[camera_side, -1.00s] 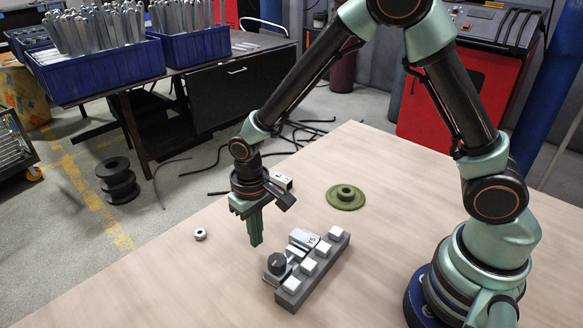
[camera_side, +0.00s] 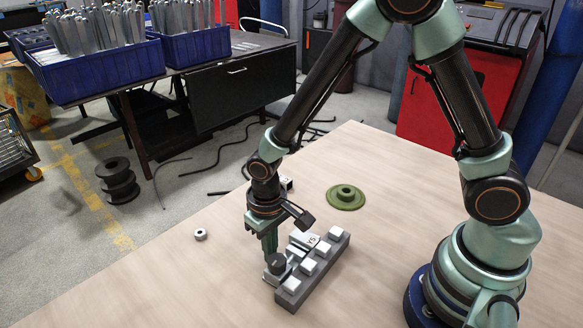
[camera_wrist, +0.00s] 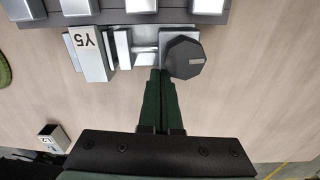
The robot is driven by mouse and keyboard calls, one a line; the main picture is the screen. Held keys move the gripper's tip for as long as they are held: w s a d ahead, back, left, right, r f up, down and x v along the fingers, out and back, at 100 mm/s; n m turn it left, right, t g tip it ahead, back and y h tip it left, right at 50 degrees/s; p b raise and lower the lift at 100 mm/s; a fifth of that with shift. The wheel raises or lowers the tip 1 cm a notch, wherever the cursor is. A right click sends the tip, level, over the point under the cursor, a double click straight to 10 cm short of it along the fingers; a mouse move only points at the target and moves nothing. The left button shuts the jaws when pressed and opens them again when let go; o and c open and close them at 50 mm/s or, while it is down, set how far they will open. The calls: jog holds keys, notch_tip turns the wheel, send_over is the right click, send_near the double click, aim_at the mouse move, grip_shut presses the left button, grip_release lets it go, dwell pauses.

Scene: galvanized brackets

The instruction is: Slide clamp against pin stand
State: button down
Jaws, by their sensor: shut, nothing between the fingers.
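The clamp, a grey metal piece with a plate marked Y5 (camera_side: 305,240) and a dark faceted knob (camera_side: 276,263), lies along the near left side of the pin stand. The pin stand (camera_side: 291,298) is a long grey block with several pale square pins on top. In the wrist view the clamp plate (camera_wrist: 90,55) and knob (camera_wrist: 185,60) sit just below the stand (camera_wrist: 120,18); whether they touch is unclear. My gripper (camera_side: 269,252) is shut and empty, pointing down at the clamp's outer side. In the wrist view its tips (camera_wrist: 161,72) are close beside the knob.
A green flanged disc (camera_side: 346,197) lies behind the stand. A small metal ring (camera_side: 200,234) lies to the left. A small block marked L2 (camera_wrist: 54,138) is partly hidden behind my gripper in the side view. The table's front left is bare.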

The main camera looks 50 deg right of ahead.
jog(key=shift+s, duration=1)
jog(key=w, duration=0.4)
jog(key=shift+w+r, duration=0.2)
jog(key=shift+r, duration=0.05)
notch_tip(320, 180, up, 9)
notch_tip(320, 180, up, 3)
jog(key=m, duration=0.3)
send_over(285, 281)
notch_tip(285, 281, down, 10)
jog(key=shift+r, duration=0.15)
